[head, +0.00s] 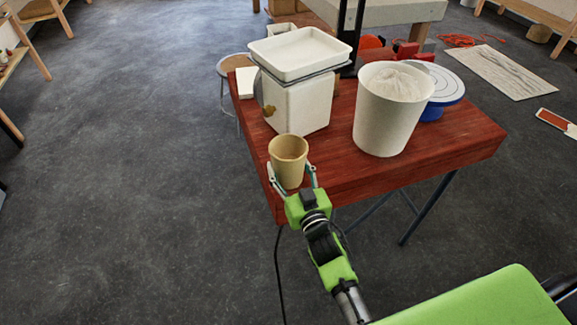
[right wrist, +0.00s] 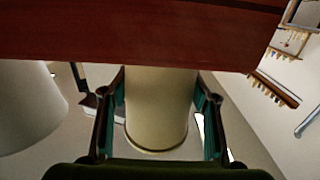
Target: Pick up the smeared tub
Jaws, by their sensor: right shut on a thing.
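A white square tub (head: 302,104) with a brown smear on its left side stands near the left edge of the red table (head: 440,150). A shallow white tray (head: 300,52) rests on top of it. My right gripper (head: 292,178) is in front of this tub, shut on a small tan cup (head: 287,158) near the table's front left corner. In the right wrist view the cup (right wrist: 158,108) sits between the two fingers, its far end at the table. I cannot tell whether it touches the tabletop. My left gripper is not in view.
A large white bucket (head: 388,120) full of pale powder stands to the right of the tub. Behind it is a round turntable (head: 447,86) with a blue base. A stool (head: 235,66) stands beyond the table's left edge. The floor at left is clear.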

